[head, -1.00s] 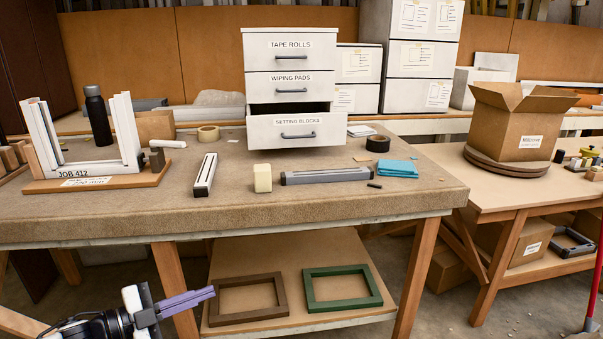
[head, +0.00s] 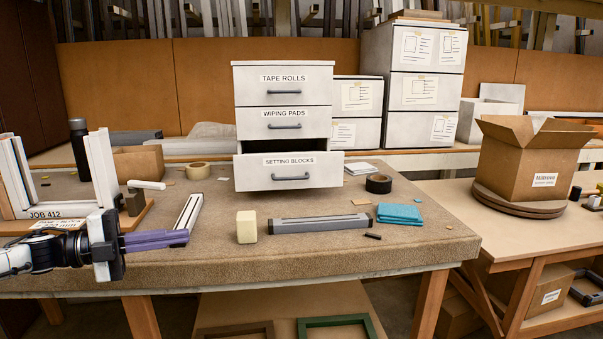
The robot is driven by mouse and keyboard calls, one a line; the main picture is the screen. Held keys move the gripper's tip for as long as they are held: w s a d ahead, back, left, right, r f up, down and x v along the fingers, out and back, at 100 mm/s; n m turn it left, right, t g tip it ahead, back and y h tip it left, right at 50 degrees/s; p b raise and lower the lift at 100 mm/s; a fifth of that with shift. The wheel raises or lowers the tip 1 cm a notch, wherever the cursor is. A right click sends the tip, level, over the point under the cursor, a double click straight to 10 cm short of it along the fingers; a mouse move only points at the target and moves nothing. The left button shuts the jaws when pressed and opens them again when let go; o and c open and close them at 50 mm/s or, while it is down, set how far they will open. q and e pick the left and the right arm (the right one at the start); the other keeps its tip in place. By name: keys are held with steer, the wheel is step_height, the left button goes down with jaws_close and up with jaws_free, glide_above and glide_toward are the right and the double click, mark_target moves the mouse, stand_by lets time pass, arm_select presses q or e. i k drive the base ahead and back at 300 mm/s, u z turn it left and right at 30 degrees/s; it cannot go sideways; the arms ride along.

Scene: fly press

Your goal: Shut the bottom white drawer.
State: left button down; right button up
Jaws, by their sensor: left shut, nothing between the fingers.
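The white drawer unit (head: 284,94) stands at the back of the carpeted bench. Its bottom drawer (head: 268,179), labelled SETTING BLOCKS, is pulled out toward me, with a dark gap above its front. The TAPE ROLLS and WIPING PADS drawers above it are closed. My left gripper (head: 186,239), with purple fingers, is shut and empty. It is over the left front of the bench, to the left of and nearer than the bottom drawer, apart from it. My right gripper is not in view.
A cream block (head: 246,227), a grey bar (head: 318,223) and a slotted white-topped bar (head: 189,212) lie in front of the drawer. The JOB 412 frame sample (head: 100,170) stands at left. Black tape (head: 378,184) and a blue cloth (head: 400,215) lie right.

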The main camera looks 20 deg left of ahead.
mark_target(312, 168)
steer(key=i, duration=1.1)
